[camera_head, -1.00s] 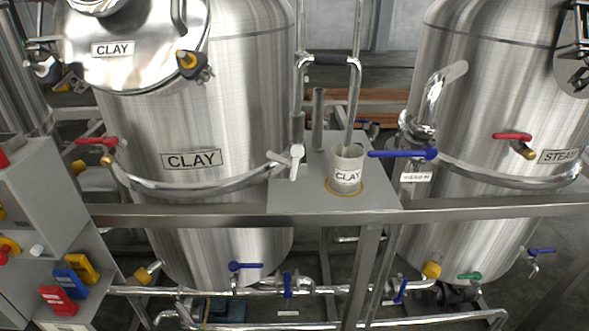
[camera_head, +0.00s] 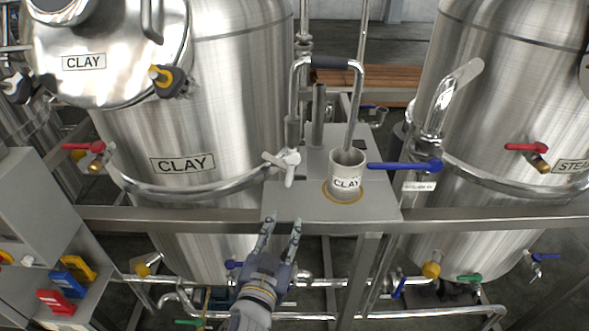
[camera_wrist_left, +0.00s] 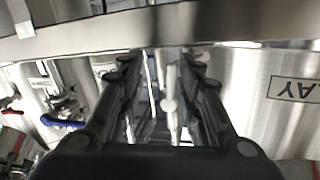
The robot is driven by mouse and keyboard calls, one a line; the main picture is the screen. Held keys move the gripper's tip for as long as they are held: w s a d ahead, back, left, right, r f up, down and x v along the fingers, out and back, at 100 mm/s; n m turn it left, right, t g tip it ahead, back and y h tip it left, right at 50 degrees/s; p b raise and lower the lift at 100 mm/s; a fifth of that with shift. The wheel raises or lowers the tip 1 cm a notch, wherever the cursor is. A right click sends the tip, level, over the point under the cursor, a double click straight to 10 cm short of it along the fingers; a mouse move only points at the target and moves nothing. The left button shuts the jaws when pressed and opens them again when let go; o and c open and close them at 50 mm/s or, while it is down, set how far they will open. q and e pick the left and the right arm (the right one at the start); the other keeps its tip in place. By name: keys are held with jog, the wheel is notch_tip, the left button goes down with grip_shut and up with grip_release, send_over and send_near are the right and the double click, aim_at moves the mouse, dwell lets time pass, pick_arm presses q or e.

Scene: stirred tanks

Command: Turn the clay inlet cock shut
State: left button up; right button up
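A cock with a white cross-shaped handle (camera_head: 285,162) sits on the steel pipe beside the CLAY tank (camera_head: 235,120); it is probably the clay inlet cock, though no label on it is readable. Its handle slants, one arm pointing left and one down. My left gripper (camera_head: 282,224) comes up from the bottom of the head view, open and empty, below the cock and apart from it. In the left wrist view the white handle (camera_wrist_left: 170,100) shows between the spread fingers (camera_wrist_left: 158,75), beyond them. My right gripper is not in view.
A CLAY-labelled cup (camera_head: 347,180) stands on the grey shelf (camera_head: 300,207) right of the cock. A blue lever (camera_head: 400,166) lies further right. A steel rail (camera_head: 460,222) crosses in front. A curved pipe with a dark grip (camera_head: 331,62) rises above the shelf.

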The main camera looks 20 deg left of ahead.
pick_arm(q)
jog(key=t, duration=0.1)
send_near(289, 178)
jog(key=s, duration=0.1)
jog(key=shift+n, duration=0.3)
jog(key=w+p, duration=0.3)
jog(key=w, duration=0.6)
jog(key=shift+a, duration=0.15)
jog(key=shift+w+p, duration=0.35)
jog(key=shift+w, duration=0.3)
grip_shut()
